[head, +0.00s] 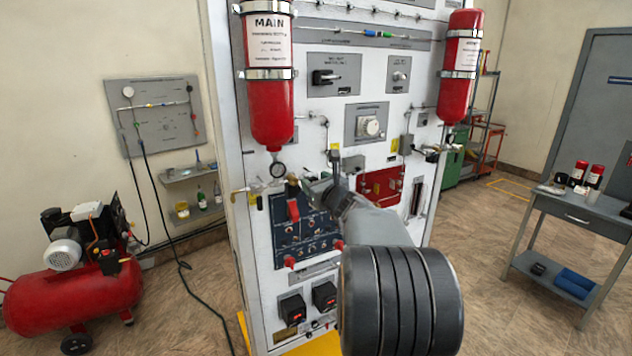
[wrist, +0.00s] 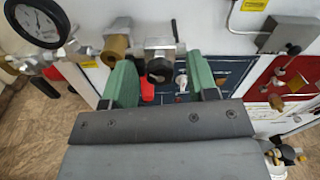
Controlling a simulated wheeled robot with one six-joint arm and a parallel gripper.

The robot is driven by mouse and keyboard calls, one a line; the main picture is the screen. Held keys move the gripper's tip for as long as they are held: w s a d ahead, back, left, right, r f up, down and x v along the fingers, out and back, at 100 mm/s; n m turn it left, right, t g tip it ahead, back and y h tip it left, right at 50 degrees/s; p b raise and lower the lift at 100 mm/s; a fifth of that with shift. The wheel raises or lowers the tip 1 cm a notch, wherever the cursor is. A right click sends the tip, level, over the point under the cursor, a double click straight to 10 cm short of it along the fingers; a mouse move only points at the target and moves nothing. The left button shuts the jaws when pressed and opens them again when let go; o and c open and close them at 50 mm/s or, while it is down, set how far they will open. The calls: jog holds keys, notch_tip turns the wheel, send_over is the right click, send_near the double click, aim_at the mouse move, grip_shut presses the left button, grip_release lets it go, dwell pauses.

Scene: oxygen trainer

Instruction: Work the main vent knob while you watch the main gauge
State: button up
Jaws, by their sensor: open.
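The main gauge (wrist: 37,22) is a round white dial at the top left of the wrist view; its needle shows, but the reading is too small to tell. In the head view the gauge (head: 278,169) hangs below the red MAIN cylinder (head: 270,105). My gripper (wrist: 158,72) has green fingers spread apart. A dark round knob (wrist: 160,70) on a metal fitting shows between them; I cannot tell whether they touch it. Which knob is the main vent knob cannot be read. In the head view my gripper (head: 316,184) is at the panel, partly hidden.
A blue panel (head: 290,235) with a red switch lies below the fittings. A red panel (head: 381,185) and a second red cylinder (head: 461,65) are to the right. A red compressor (head: 75,300) stands left, a grey table (head: 575,212) right. Open floor lies between trainer and table.

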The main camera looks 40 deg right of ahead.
jog(key=c, duration=0.9)
jog(key=shift+m, duration=0.3)
jog(key=shift+d+m+p, duration=0.1)
jog(key=shift+m+p, duration=1.25)
jog(key=shift+m, duration=3.65)
jog(key=o, duration=0.9)
